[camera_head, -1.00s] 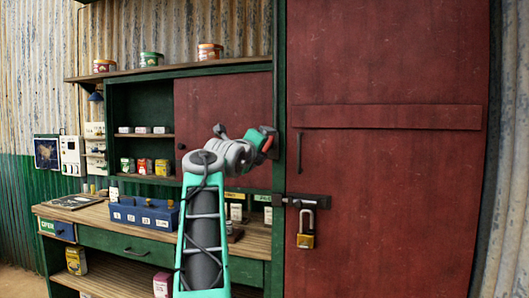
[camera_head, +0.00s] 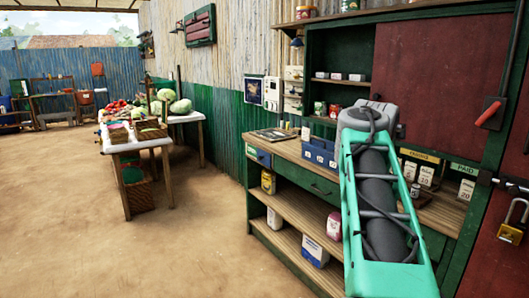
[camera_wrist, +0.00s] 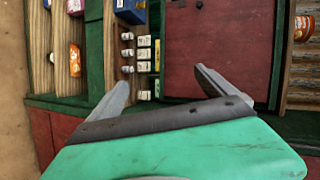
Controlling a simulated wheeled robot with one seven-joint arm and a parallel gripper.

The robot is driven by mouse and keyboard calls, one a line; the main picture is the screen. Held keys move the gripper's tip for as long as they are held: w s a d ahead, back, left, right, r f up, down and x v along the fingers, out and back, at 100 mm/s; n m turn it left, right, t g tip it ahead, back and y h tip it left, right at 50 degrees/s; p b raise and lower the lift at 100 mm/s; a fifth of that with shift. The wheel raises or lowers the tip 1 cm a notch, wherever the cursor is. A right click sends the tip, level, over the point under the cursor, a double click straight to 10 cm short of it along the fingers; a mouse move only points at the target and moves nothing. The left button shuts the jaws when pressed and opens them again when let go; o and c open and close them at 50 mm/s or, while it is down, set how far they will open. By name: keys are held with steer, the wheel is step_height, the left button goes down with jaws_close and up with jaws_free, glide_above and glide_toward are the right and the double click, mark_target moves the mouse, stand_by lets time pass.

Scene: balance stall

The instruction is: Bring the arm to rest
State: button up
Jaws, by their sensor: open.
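My arm (camera_head: 380,200), teal and dark grey, stands in front of the stall counter in the head view. It rises to a grey joint near the height of the cabinet, and my gripper is hidden behind it there. In the wrist view my gripper (camera_wrist: 161,77) is open, its two grey fingers spread wide with nothing between them. Beyond the fingers are the red cabinet panel (camera_wrist: 215,45) and small white boxes. That view is turned on its side.
The wooden counter (camera_head: 285,150) holds a blue bin (camera_head: 320,152). A red-handled lever (camera_head: 490,113) and an open-looking padlock (camera_head: 513,219) are at the right. A produce table (camera_head: 130,143) stands at the left. The sandy floor (camera_head: 160,255) between is clear.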

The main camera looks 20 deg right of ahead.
steer(key=w+a+f+n+y+p, duration=0.1)
steer(key=a+f+n+y+p, duration=0.3)
steer(key=a, duration=0.5)
steer(key=a+f+n+y+p, duration=0.2)
steer(key=a+f+n+p, duration=0.1)
steer(key=a+n, duration=0.5)
steer(key=w+a+f+n+y+p, duration=0.1)
steer(key=a+f+n+y+p, duration=0.2)
steer(key=a, duration=0.8)
steer(key=s+a+f+n+g+y+p, duration=0.1)
steer(key=s+a+f+n+g+p, duration=0.1)
steer(key=s+a+f+n, duration=0.3)
steer(key=s+a+f+n+g+y+p, duration=0.2)
steer(key=s+a+f+n+p, duration=0.2)
steer(key=s+a+n, duration=0.4)
steer(key=s+a+f, duration=0.1)
steer(key=a, duration=0.2)
steer(key=shift+a+f+n, duration=0.15)
steer(key=shift+f+n, duration=0.15)
steer(key=shift+f, duration=0.1)
